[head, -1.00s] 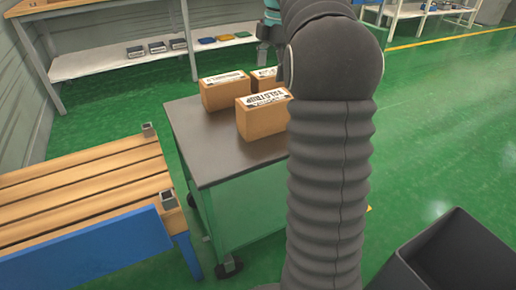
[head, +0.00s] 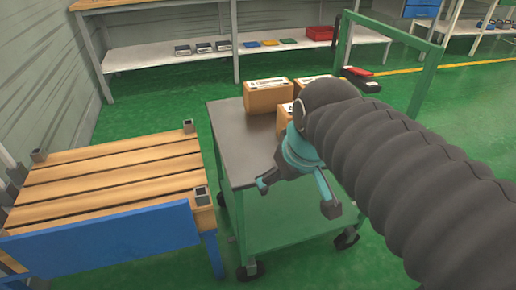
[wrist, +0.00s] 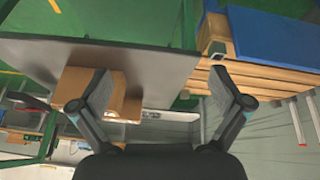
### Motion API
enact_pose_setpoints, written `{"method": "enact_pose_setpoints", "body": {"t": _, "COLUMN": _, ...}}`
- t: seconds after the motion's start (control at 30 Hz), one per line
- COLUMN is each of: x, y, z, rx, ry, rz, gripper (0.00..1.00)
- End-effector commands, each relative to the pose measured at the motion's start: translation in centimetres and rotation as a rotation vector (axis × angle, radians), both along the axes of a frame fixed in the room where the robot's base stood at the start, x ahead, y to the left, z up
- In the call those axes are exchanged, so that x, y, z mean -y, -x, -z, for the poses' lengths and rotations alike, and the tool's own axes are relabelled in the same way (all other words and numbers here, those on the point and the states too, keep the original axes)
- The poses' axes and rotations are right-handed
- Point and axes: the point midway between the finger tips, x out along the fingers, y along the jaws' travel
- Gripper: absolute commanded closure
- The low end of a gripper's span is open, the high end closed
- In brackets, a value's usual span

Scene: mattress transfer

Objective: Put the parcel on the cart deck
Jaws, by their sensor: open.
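The cart has a dark grey deck (head: 240,150) on a green frame. Three brown cardboard parcels stand on its far part: one at the left (head: 268,97), one behind at the right (head: 315,82), and a nearer one (head: 284,118) mostly hidden by my arm. White printed labels show on their tops. My gripper (head: 297,198) is open and empty, above the near right part of the cart, apart from the parcels. In the wrist view, my open gripper (wrist: 160,80) has the deck (wrist: 150,65) and brown parcels (wrist: 75,85) beyond its fingers.
A slatted wooden bench (head: 110,175) with a blue front panel and metal corner posts stands left of the cart. A shelf (head: 165,57) with small trays and a red bin (head: 320,33) is behind. Green floor is open between cart and shelf.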

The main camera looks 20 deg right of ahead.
Motion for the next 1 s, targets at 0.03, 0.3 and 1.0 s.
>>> {"method": "enact_pose_setpoints", "body": {"t": 0.03, "x": -0.4, "y": 1.1, "z": 0.9, "rx": 0.019, "ry": -0.022, "rz": 0.041, "gripper": 0.0}}
{"method": "enact_pose_setpoints", "body": {"t": 0.3, "x": -1.1, "y": 3.3, "z": 3.4, "rx": 0.064, "ry": -0.091, "rz": 0.168, "gripper": 0.0}}
{"method": "enact_pose_setpoints", "body": {"t": 1.0, "x": -1.1, "y": 3.3, "z": 3.4, "rx": 0.063, "ry": -0.093, "rz": 0.17, "gripper": 0.0}}
